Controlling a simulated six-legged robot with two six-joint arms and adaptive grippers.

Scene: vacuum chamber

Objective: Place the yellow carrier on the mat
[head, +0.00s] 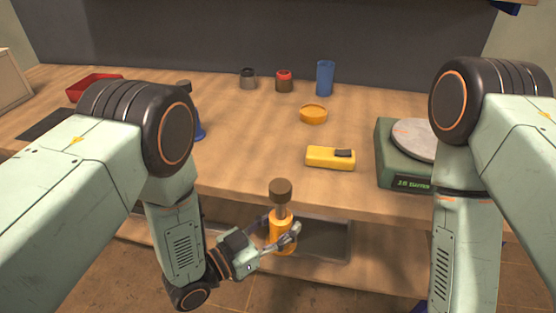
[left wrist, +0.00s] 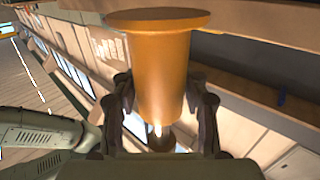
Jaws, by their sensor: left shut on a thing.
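The yellow carrier (head: 275,234) is an orange-yellow cylinder with a grey neck and a brown knob on top. My left gripper (head: 284,240) is shut around its body and holds it roughly upright in front of the table's front edge. In the left wrist view the carrier (left wrist: 162,65) sits between both fingers, its wide flange towards the top of the picture. The mat (head: 45,124) looks like a dark flat sheet at the table's left, partly hidden by my left arm. My right gripper is out of view.
A blue carrier (head: 199,127) stands partly behind my left arm. A red tray (head: 92,86) is at the back left. A yellow box-shaped tool (head: 330,158), an orange dish (head: 313,115), a blue cup (head: 325,78) and a green scale (head: 394,167) stand further right. The table's middle is clear.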

